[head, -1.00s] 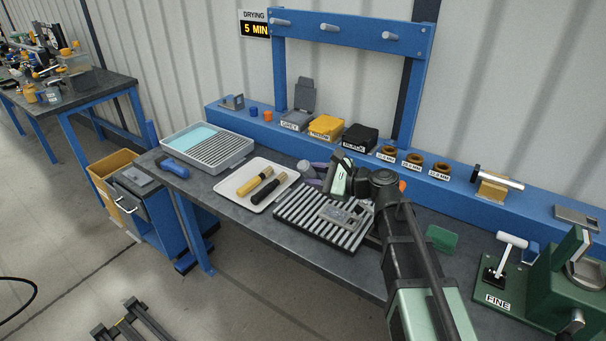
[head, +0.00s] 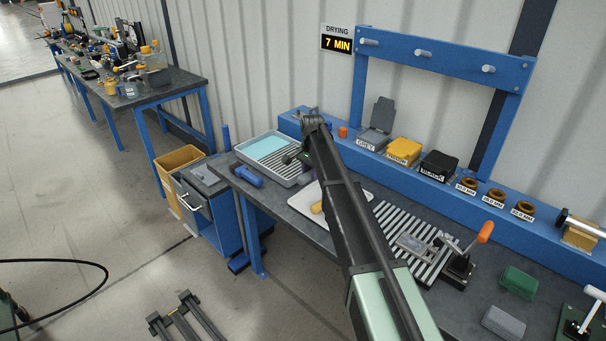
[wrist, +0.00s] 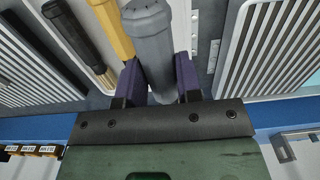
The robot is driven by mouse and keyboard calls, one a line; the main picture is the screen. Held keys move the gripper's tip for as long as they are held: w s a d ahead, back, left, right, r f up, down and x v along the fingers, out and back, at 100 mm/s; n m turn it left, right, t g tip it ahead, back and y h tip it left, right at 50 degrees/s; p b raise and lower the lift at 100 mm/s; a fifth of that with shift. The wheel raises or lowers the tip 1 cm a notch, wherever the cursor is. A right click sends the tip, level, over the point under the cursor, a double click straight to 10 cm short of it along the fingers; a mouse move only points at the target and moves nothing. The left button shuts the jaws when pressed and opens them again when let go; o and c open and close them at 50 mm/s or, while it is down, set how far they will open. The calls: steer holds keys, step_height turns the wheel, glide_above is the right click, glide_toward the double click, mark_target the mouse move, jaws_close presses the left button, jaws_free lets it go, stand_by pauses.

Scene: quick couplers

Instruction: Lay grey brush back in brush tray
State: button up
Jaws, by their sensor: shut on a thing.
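My gripper (wrist: 148,85) is shut on the grey brush (wrist: 150,45), its purple fingers on both sides of the handle. In the wrist view, a yellow brush (wrist: 112,28) and a black brush (wrist: 78,38) lie to the left of the grey one. In the head view, the white brush tray (head: 301,203) is partly hidden behind my arm, with part of the yellow brush (head: 317,207) showing. My gripper in the head view is mostly hidden by the arm, near the tray's far left side. I cannot tell whether the grey brush touches anything below.
A wash tray with a grate (head: 280,157) stands left of the brush tray, with a blue-handled tool (head: 247,176) in front of it. A slatted rack (head: 395,222) lies to the right. Grey, yellow and black boxes line the blue ledge behind.

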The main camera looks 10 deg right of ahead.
mark_target(311, 197)
steer(key=shift+f+b, duration=3.8)
steer(key=shift+f, duration=0.05)
steer(key=shift+f+b, duration=0.7)
steer(key=o, duration=1.1)
steer(key=shift+r, duration=0.1)
step_height(311, 197, up, 11)
steer(key=p, duration=1.1)
